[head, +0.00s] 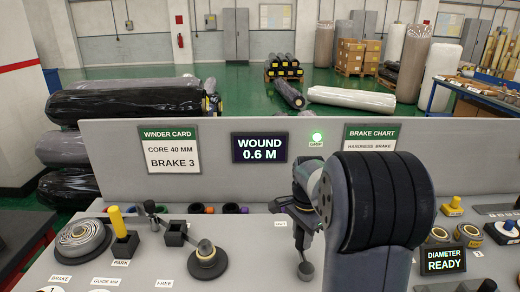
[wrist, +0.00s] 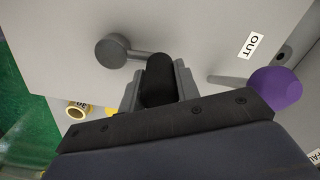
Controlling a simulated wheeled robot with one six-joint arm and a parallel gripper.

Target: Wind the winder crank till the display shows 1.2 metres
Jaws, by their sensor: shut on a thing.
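The display (head: 260,148) on the grey back panel reads "WOUND 0.6 M". My gripper (wrist: 160,92) is shut on the black handle (wrist: 157,78) of the winder crank in the wrist view. The crank's grey arm runs left from the handle to a round grey hub (wrist: 112,50). In the head view my gripper (head: 300,208) is low in front of the panel, right of centre, partly hidden by my arm. A grey round crank end (head: 305,271) shows below it; the handle is hidden there.
A winder card (head: 170,149) reads core 40 mm, brake 3. A brake chart (head: 371,138) is partly covered by my arm. A purple knob (wrist: 274,88) lies close right of my gripper. A second display (head: 443,261) reads "DIAMETER READY".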

